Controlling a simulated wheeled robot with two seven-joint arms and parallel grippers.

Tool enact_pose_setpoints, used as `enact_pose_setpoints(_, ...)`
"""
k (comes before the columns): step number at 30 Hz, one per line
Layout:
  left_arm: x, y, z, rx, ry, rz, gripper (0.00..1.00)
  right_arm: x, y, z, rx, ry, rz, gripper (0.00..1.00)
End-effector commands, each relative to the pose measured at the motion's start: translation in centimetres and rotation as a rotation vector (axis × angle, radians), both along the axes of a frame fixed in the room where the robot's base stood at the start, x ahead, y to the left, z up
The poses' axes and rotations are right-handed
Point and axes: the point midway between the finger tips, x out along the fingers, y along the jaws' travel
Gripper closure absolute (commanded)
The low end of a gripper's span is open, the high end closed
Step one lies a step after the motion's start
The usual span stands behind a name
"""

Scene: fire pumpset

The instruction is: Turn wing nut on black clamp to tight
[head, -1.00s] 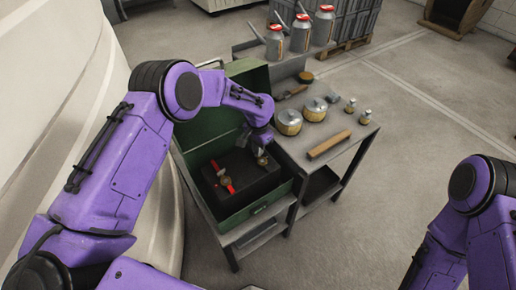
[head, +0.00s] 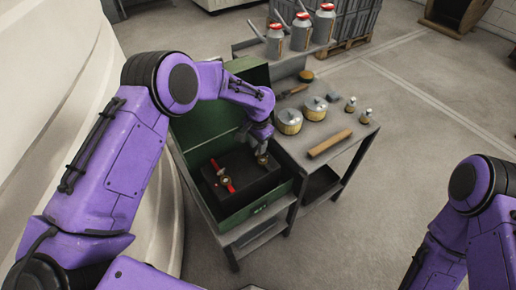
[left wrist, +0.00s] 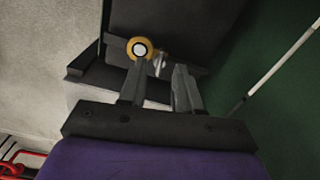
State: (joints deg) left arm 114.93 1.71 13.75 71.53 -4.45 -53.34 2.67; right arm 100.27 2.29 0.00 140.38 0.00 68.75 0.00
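A black block (head: 238,188) sits inside an open green box (head: 260,213). A red-handled brass fitting (head: 224,178) lies on its left part. A second brass fitting (head: 262,159) is at its right, directly below my left gripper (head: 258,149). In the left wrist view, the fingers of my left gripper (left wrist: 160,68) stand apart. A round brass piece with a pale centre (left wrist: 142,48) is just beyond the left fingertip. A small silvery wing-like piece (left wrist: 160,63) shows between the fingertips; contact cannot be told. My right gripper is out of the head view.
The grey table (head: 345,162) to the right holds two round tins (head: 289,121), a wooden bar (head: 329,143), brushes and small fittings. Silver red-topped canisters (head: 301,31) stand behind. The green box lid (head: 213,122) is raised close to my left arm.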

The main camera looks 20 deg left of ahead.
Motion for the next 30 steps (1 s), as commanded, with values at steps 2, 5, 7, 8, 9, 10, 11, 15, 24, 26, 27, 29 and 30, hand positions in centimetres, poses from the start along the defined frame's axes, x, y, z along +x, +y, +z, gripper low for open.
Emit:
enact_pose_setpoints(2, 0.2, 0.0, 1.9, -0.001, -0.005, -0.001, 0.67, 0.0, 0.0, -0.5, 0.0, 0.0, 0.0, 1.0)
enact_pose_setpoints(5, 0.1, 0.0, 4.3, 0.0, -0.004, -0.001, 0.67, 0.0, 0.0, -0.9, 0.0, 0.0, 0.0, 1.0)
enact_pose_setpoints(7, 0.0, 0.0, 5.8, 0.0, -0.001, -0.001, 0.67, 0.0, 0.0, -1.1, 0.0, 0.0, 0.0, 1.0)
enact_pose_setpoints(8, 0.0, 0.0, 6.3, 0.0, -0.001, 0.0, 0.67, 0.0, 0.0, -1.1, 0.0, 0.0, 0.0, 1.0)
enact_pose_setpoints(9, 0.0, 0.0, 6.9, 0.0, 0.0, -0.001, 0.67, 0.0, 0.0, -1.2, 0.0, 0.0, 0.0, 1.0)
enact_pose_setpoints(10, 0.0, 0.0, 7.3, 0.0, 0.001, -0.001, 0.67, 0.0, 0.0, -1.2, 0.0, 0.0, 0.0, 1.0)
enact_pose_setpoints(11, 0.0, 0.0, 7.7, 0.0, 0.0, -0.001, 0.67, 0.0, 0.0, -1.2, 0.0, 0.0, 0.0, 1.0)
enact_pose_setpoints(15, 0.0, 0.0, 8.3, 0.0, 0.004, -0.001, 0.67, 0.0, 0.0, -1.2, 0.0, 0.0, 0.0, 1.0)
enact_pose_setpoints(24, 0.0, 0.0, 8.3, 0.0, 0.004, -0.001, 0.67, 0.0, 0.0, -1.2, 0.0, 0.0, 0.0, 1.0)
enact_pose_setpoints(26, 0.0, 0.0, 8.3, 0.001, 0.003, -0.001, 0.67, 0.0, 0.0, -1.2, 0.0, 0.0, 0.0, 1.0)
enact_pose_setpoints(27, 0.0, 0.0, 8.3, 0.001, 0.003, -0.001, 0.67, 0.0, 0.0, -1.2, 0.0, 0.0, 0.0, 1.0)
enact_pose_setpoints(29, 0.0, 0.0, 8.3, 0.001, 0.003, -0.001, 0.67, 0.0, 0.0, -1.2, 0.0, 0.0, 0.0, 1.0)
enact_pose_setpoints(30, 0.0, 0.0, 8.3, 0.001, 0.003, -0.001, 0.67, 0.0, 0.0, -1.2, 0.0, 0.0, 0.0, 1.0)
